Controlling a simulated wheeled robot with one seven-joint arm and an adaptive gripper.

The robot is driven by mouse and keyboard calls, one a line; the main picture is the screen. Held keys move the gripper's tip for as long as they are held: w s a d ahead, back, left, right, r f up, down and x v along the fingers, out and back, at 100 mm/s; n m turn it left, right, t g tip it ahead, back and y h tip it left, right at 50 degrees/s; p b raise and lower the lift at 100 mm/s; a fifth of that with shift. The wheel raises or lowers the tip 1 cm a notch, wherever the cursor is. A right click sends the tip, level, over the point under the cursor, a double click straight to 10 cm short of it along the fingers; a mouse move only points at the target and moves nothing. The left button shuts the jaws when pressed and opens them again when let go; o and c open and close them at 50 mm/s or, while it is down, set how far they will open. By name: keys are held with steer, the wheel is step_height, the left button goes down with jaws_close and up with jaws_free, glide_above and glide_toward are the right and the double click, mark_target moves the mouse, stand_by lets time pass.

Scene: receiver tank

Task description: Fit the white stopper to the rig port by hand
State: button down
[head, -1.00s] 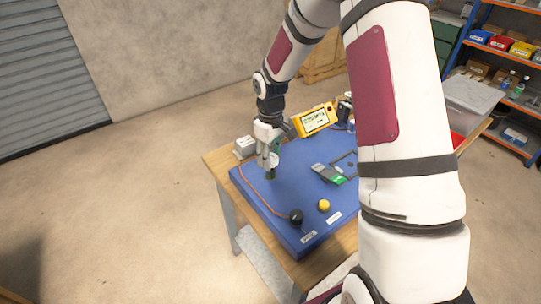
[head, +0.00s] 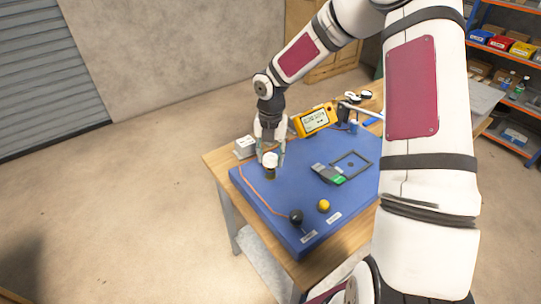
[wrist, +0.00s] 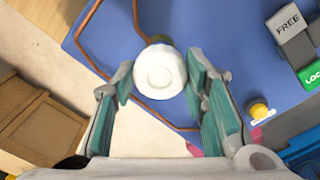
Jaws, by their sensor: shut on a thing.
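The white stopper (head: 270,158) is a round white cap held between the fingers of my gripper (head: 270,162), over the blue board near its left corner. In the wrist view the stopper (wrist: 160,72) shows as a white disc with a raised round centre, with a teal-padded finger of my gripper (wrist: 161,76) on each side. The rig port (head: 270,174) is a short dark olive stub just below the stopper. In the wrist view the port (wrist: 158,39) shows only as a rim beyond the stopper's far edge. I cannot tell whether stopper and port touch.
The blue board (head: 245,184) lies on a wooden table. A copper-coloured line (head: 262,196) runs to a black knob (head: 296,216). A yellow knob (head: 323,206), a grey-green FREE/LOCK slider (head: 328,174), a yellow display (head: 315,120) and a white box (head: 245,147) stand around.

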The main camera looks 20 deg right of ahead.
steer(key=shift+n, duration=0.6)
steer(key=shift+p, duration=0.35)
steer(key=shift+f, duration=0.45)
stand_by(0.7)
